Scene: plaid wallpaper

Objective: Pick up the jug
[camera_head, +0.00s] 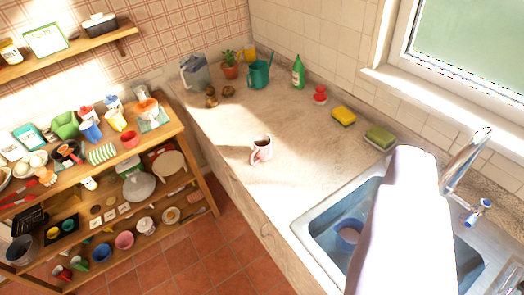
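A grey, see-through jug (194,72) with a dark handle stands upright at the far left corner of the stone counter (215,130), close to the tiled wall. Nothing is touching it from my side. A white, rounded part that looks like my own arm rises at the lower right, over the sink. My gripper does not show, so its state and its place relative to the jug cannot be seen.
Small brown items (211,97), a potted plant (230,66), a teal watering can (259,74) and a green bottle (298,73) are near the jug. A crowded wooden shelf (168,128) adjoins the counter; the sink (325,222) is right.

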